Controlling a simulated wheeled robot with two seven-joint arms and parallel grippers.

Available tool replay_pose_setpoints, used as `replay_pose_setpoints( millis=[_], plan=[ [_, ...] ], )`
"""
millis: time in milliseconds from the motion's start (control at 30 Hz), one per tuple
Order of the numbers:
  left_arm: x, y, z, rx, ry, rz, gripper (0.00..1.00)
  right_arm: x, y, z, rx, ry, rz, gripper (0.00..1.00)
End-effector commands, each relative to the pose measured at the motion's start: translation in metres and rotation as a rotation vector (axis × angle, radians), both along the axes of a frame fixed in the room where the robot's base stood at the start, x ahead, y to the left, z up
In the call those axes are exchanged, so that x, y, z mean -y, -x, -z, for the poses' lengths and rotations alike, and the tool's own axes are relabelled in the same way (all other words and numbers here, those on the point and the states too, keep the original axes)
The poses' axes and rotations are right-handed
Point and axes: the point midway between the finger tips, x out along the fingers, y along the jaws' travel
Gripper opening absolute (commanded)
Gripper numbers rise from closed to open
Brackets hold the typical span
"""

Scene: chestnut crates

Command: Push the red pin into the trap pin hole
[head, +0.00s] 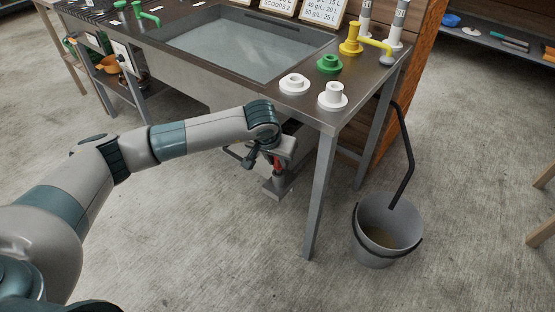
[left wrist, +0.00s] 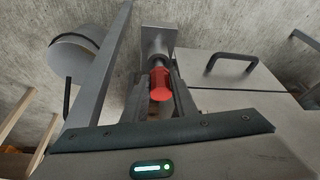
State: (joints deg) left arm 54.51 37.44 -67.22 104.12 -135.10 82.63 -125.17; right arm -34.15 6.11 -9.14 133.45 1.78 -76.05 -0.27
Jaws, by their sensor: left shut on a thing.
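The red pin (head: 277,164) is under the front edge of the steel table, mostly hidden by my left gripper (head: 272,158). In the left wrist view the red pin (left wrist: 160,84) lies between the two dark fingers of my left gripper (left wrist: 159,98), which is shut on it. A grey shaft runs from its red head toward a grey metal block (left wrist: 158,40). The block also shows low in the head view (head: 276,188). I cannot make out the trap pin hole, nor how deep the shaft sits. My right gripper is not in view.
The steel table (head: 320,113) carries a sunken basin (head: 240,48) and white, green and yellow fittings. Its front leg (head: 318,195) stands right of my left gripper. A grey bucket (head: 376,250) stands on the floor. A handled metal panel (left wrist: 260,98) is at right in the wrist view.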

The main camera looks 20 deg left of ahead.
Motion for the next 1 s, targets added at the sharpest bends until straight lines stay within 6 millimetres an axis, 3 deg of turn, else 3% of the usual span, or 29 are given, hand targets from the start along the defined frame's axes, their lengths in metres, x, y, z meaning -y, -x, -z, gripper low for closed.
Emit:
replay_pose_setpoints(
  millis=[1000],
  plan=[
    [0.000,0.000,0.022,0.000,0.000,0.000,0.01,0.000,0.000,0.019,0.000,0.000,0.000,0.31]
  ],
)
